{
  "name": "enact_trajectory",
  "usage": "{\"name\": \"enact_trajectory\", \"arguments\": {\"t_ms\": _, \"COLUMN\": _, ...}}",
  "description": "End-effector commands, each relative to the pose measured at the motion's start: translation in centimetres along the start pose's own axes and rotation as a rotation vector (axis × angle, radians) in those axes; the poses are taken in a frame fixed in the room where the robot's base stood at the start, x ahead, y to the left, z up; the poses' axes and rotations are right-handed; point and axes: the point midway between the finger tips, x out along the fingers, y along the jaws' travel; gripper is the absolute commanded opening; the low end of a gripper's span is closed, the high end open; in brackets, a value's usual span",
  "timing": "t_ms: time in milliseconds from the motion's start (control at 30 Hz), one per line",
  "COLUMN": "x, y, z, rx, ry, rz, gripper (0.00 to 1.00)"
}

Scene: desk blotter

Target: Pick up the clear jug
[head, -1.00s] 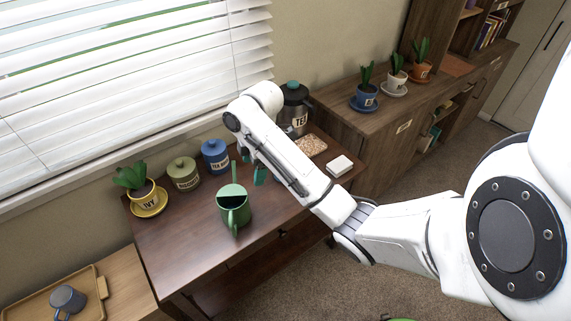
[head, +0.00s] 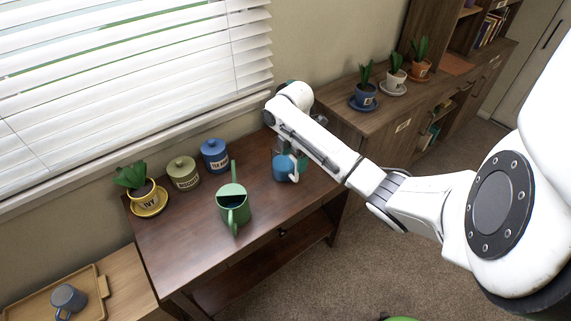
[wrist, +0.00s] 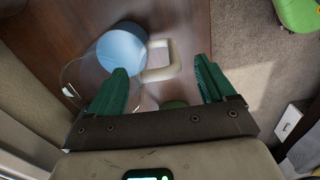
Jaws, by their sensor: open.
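The clear jug (wrist: 88,72) shows in the wrist view as see-through walls with a round blue part and a pale handle (wrist: 163,62) on the right. In the head view its blue part (head: 284,169) shows on the right of the dark desk, partly covered by my arm. My gripper (wrist: 164,84) is open, with two green fingers apart. In the wrist view the handle lies in the gap just beyond the fingertips, and the jug body is beyond the left finger. Nothing is held. In the head view my gripper is mostly hidden by my arm.
A green watering can (head: 234,208) stands left of the jug on the desk (head: 190,250). The desk's front left is bare.

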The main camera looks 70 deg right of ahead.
Motion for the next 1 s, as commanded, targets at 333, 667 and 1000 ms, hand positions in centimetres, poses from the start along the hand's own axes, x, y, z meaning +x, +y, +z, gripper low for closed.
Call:
{"name": "enact_trajectory", "arguments": {"t_ms": 333, "x": 3.6, "y": 0.0, "z": 0.2, "rx": 0.001, "ry": 0.0, "rz": 0.0, "gripper": 0.83}}
{"name": "enact_trajectory", "arguments": {"t_ms": 667, "x": 3.6, "y": 0.0, "z": 0.2, "rx": 0.001, "ry": 0.0, "rz": 0.0, "gripper": 0.7}}
{"name": "enact_trajectory", "arguments": {"t_ms": 1000, "x": 3.6, "y": 0.0, "z": 0.2, "rx": 0.001, "ry": 0.0, "rz": 0.0, "gripper": 0.38}}
